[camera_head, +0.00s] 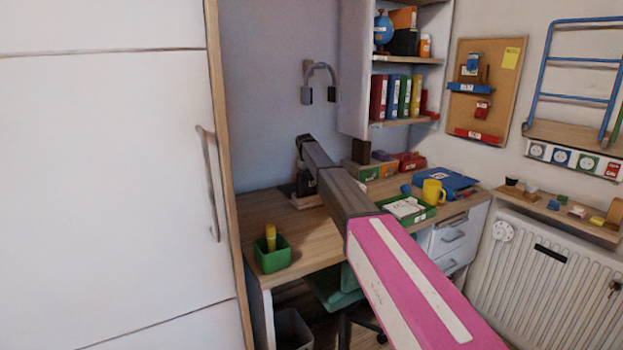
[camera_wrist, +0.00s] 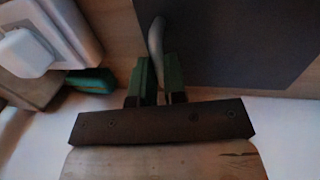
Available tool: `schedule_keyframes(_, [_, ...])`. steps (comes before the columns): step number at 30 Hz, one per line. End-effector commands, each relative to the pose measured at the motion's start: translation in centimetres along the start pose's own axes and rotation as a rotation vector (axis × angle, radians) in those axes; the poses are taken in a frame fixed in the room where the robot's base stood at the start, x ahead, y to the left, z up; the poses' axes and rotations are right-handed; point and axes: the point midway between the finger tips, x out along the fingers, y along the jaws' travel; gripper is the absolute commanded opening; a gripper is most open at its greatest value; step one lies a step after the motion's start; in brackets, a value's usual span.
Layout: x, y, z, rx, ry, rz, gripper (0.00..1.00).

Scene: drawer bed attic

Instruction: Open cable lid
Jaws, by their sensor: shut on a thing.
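The cable lid looks like a pale wooden flap with a dark brown strip along its edge (camera_wrist: 160,122). It fills the lower middle of the wrist view, close to the camera. My gripper (camera_wrist: 157,88) shows as two green fingers with dark pads at the strip's upper edge. It is shut on the lid; the strip hides part of the contact. A grey curved piece (camera_wrist: 156,40) rises behind and between the fingers; I cannot tell what it is. In the head view my arm reaches over the back of the desk (camera_head: 305,232), and hides most of the lid area.
A green pen cup (camera_head: 271,257) stands at the desk's left front. A green tray (camera_head: 408,211), yellow mug (camera_head: 433,192) and blue folder (camera_head: 446,183) lie at right. A white wardrobe (camera_head: 105,190) borders the left, a radiator (camera_head: 540,280) the right.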

Motion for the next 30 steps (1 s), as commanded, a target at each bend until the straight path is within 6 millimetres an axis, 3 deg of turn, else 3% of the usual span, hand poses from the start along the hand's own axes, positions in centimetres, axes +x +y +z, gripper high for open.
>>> schedule_keyframes(11, [-1.9, -0.5, 0.1, -0.002, 0.000, 0.113, 0.00])
schedule_keyframes(20, [-5.6, -2.0, 0.1, -0.003, 0.000, 0.366, 0.00])
schedule_keyframes(30, [-9.6, -5.2, 0.0, -0.003, -0.001, 0.690, 0.00])
